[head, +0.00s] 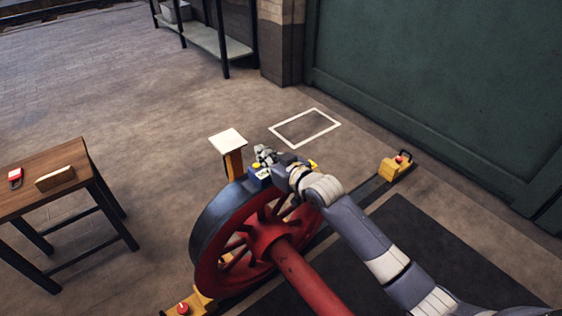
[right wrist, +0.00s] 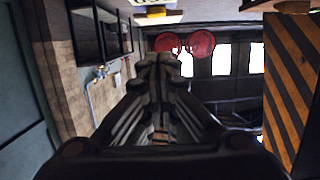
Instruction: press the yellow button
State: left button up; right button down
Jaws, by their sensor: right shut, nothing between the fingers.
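A small yellow round piece (head: 256,167), which looks like the yellow button, shows just above the top of the wheel, beside a blue part with a white patch. I cannot tell for sure what it is mounted on. My right gripper (head: 264,152) is shut and empty, just above and right of this piece; I cannot tell whether they touch. In the right wrist view the closed fingers (right wrist: 160,62) point ahead with nothing between them. My left gripper is not in view.
A red spoked wheel (head: 245,243) with its axle lies below my right arm. A post with a pale top (head: 228,138) stands beside it. Yellow blocks with red knobs (head: 397,168) sit on the floor. A wooden table (head: 35,190) is at left. A striped post (right wrist: 292,90) is close at right.

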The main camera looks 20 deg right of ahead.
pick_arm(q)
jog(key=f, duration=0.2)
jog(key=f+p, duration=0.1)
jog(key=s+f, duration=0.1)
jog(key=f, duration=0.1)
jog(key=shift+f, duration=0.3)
pick_arm(e)
jog(key=v, duration=0.7)
jog(key=shift+s+d+r, duration=0.15)
jog(key=shift+s+r, duration=0.1)
jog(key=shift+s, duration=0.05)
